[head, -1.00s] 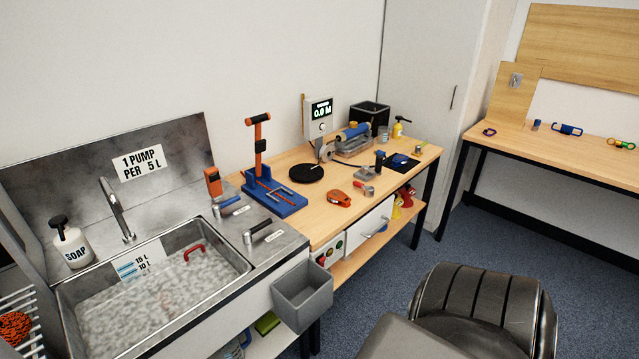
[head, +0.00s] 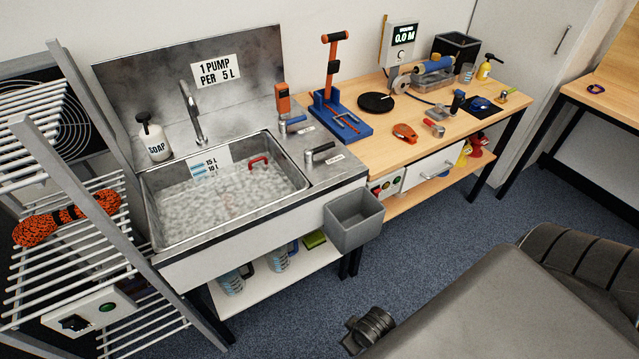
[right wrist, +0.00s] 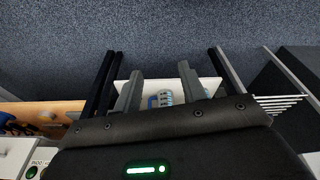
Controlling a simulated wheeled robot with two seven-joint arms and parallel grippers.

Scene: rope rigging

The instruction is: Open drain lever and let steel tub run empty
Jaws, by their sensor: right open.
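The steel tub (head: 160,232) is set in the sink bench and holds foamy, greyish water. A white level card marked 15 L and 10 L (head: 211,162) is on its back wall. Two levers stand on the bench right of the tub: one with a blue handle (head: 296,121) and one with a dark handle (head: 321,149). Small labels lie beside them, too small to read, so I cannot tell which is the drain. My right gripper (right wrist: 157,78) is open and empty in the right wrist view, pointing toward the lower shelf and floor. My left gripper is out of view.
A grey bin (head: 354,222) hangs on the bench front near the levers. A wire rack (head: 40,180) with orange rope stands left. A faucet (head: 192,112) and soap bottle (head: 155,140) are behind the tub. Blue-marked jugs (head: 232,280) stand below. Carpet in front is mostly clear.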

